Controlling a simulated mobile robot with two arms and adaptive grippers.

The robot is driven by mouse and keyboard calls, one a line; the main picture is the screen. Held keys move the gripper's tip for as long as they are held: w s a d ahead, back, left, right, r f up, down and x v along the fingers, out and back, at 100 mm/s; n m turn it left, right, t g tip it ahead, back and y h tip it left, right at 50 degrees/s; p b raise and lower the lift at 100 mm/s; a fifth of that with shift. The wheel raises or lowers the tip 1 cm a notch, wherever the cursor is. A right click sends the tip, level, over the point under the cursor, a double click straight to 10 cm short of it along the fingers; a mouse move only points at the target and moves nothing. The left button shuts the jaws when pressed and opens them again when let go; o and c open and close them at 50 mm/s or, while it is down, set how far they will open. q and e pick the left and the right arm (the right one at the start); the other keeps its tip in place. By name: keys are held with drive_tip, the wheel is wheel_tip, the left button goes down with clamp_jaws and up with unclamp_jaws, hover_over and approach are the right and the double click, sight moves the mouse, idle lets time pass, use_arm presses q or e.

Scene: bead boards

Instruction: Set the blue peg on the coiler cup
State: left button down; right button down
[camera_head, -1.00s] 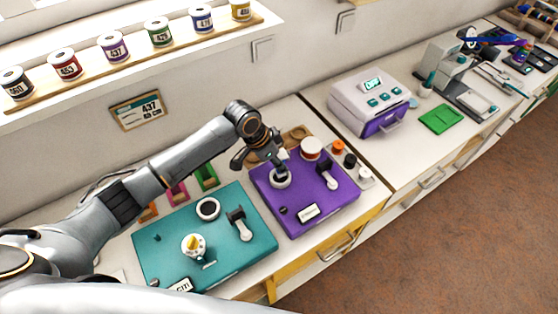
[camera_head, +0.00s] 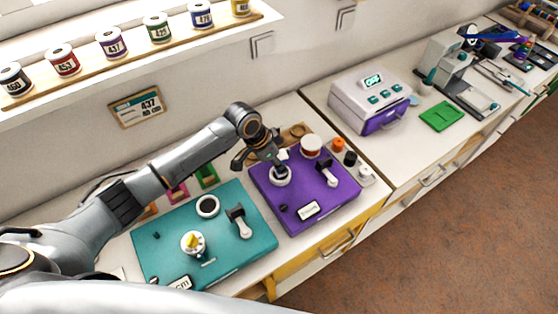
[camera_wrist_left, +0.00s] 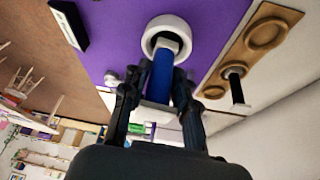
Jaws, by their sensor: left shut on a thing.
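My left gripper (camera_head: 277,163) is over the purple board (camera_head: 334,202) and shut on the blue peg (camera_wrist_left: 160,78). The peg also lies between the two dark fingers in the left wrist view (camera_wrist_left: 158,98). The coiler cup is a white ring (camera_head: 280,178) on the purple board, directly below the gripper. In the left wrist view the cup (camera_wrist_left: 151,32) frames the peg's far end. I cannot tell whether the peg touches the cup's floor. My right gripper is not in view.
A teal board (camera_head: 158,264) lies left of the purple one, with a dark ring (camera_head: 208,206) and a yellow-topped spool (camera_head: 193,243). A wooden tray (camera_wrist_left: 240,62) lies behind.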

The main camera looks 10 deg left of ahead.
sight(283, 154)
use_arm(q)
drive_tip(key=shift+f, duration=0.3)
drive_tip(key=c, duration=1)
unclamp_jaws()
drive_tip(key=shift+o, duration=0.2)
wheel_tip(283, 154, up, 7)
drive_tip(key=p, duration=0.7)
drive_tip(key=shift+r, duration=0.1)
